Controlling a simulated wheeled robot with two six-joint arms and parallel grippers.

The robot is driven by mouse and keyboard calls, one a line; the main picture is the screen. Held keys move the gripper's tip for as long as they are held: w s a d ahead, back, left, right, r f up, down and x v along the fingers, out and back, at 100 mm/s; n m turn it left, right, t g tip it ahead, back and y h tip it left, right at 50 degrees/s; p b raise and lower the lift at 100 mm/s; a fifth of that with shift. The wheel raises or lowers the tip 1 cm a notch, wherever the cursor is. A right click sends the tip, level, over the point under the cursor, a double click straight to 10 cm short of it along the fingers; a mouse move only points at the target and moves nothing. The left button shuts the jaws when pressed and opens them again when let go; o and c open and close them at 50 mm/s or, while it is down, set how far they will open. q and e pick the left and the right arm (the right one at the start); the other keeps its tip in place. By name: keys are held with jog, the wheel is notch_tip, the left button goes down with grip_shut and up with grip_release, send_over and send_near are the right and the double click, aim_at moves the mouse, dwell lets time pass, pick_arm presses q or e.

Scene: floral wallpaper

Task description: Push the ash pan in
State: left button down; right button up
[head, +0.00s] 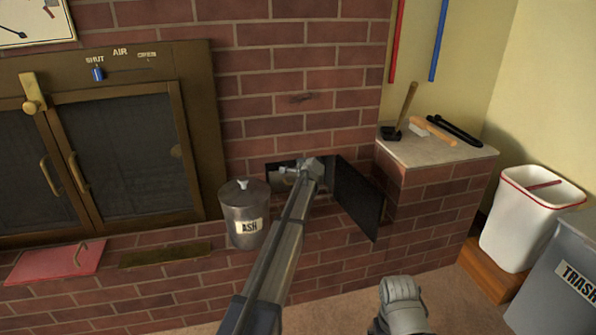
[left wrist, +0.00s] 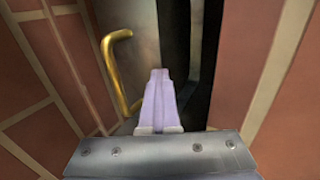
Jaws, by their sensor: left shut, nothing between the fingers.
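The ash pan's grey front (left wrist: 133,40) with a brass pull handle (left wrist: 113,70) shows in the left wrist view, between brick sides. In the head view the pan sits in the low wall opening, mostly hidden by my left gripper (head: 305,168). That gripper is shut and empty, and its fingertips (left wrist: 160,75) point at the pan front, right of the handle. I cannot tell whether they touch it. A black door (head: 358,198) stands open to the right of the opening. What looks like my right gripper (head: 400,300) is low in the head view; its jaws are unclear.
A lidded ASH can (head: 244,212) stands on the brick ledge just left of my left arm. Glass fireplace doors (head: 120,150) are farther left. A brick side shelf (head: 430,148) holds tools at right. A white bin (head: 525,220) and a TRASH bin (head: 560,280) stand beyond.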

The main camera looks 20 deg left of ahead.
pick_arm(q)
jog(key=shift+w+a, duration=0.1)
jog(key=shift+w, duration=0.1)
jog(key=s+f+p+v, duration=0.1)
jog(key=p+v, duration=0.4)
jog(key=v, duration=0.9)
jog(key=shift+d+f, duration=0.25)
jog(key=shift+f, duration=0.2)
pick_arm(e)
jog(key=r, duration=0.5)
jog(key=shift+d, duration=0.35)
pick_arm(q)
jog(key=shift+w, duration=0.1)
